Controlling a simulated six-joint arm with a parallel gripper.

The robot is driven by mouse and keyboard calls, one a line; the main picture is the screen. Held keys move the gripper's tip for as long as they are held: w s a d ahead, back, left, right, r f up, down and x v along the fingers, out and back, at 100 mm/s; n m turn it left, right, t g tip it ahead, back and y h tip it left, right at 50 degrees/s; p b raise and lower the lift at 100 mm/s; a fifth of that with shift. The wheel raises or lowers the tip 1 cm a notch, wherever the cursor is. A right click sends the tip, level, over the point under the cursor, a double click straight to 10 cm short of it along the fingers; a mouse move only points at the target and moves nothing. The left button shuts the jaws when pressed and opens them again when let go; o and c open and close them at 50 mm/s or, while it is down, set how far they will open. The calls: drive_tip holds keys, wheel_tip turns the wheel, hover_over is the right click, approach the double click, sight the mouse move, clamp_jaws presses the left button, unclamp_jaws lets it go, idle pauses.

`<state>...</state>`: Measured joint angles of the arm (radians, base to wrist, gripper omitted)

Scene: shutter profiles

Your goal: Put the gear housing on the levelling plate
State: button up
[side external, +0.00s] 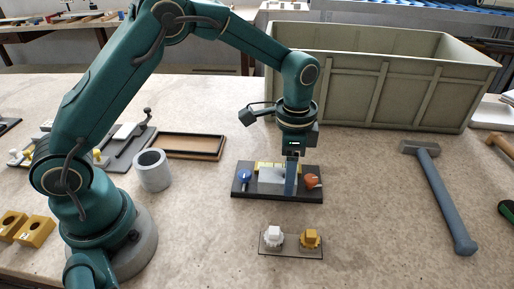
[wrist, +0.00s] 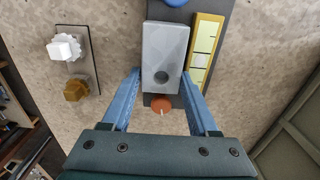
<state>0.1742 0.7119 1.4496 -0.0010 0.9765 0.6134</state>
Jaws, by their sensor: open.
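The gear housing looks to be the pale grey block (side external: 273,175) with a round hole near one end; it also shows in the wrist view (wrist: 165,52). It lies flat over the dark levelling plate (side external: 278,195), lengthwise between a blue knob (side external: 245,176) and an orange knob (side external: 312,180). A yellow level strip (wrist: 204,52) runs beside it on the plate. My gripper (side external: 291,188) is open and low over the plate. In the wrist view its blue fingers (wrist: 164,78) stand on either side of the block's holed end, with a gap visible. The block's underside is hidden.
A small plate with a white gear (side external: 273,236) and a yellow gear (side external: 311,238) lies in front. A hammer (side external: 440,195) lies right, a large grey-green crate (side external: 390,85) behind. A grey cup (side external: 152,170) and brown tray (side external: 190,146) are left.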

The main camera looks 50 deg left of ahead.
wheel_tip(320, 180, up, 11)
drive_tip(key=s+a+r+n+t, duration=0.3)
drive_tip(key=s+a+r+n, duration=0.1)
drive_tip(key=s+r, duration=0.25)
drive_tip(key=s+a+f+n+t, duration=0.2)
drive_tip(key=s+f+n, duration=0.2)
drive_tip(key=s, duration=0.6)
drive_tip(key=shift+s+f+n+t, duration=0.3)
drive_tip(key=shift+f+n, duration=0.1)
drive_tip(key=shift+n, duration=0.1)
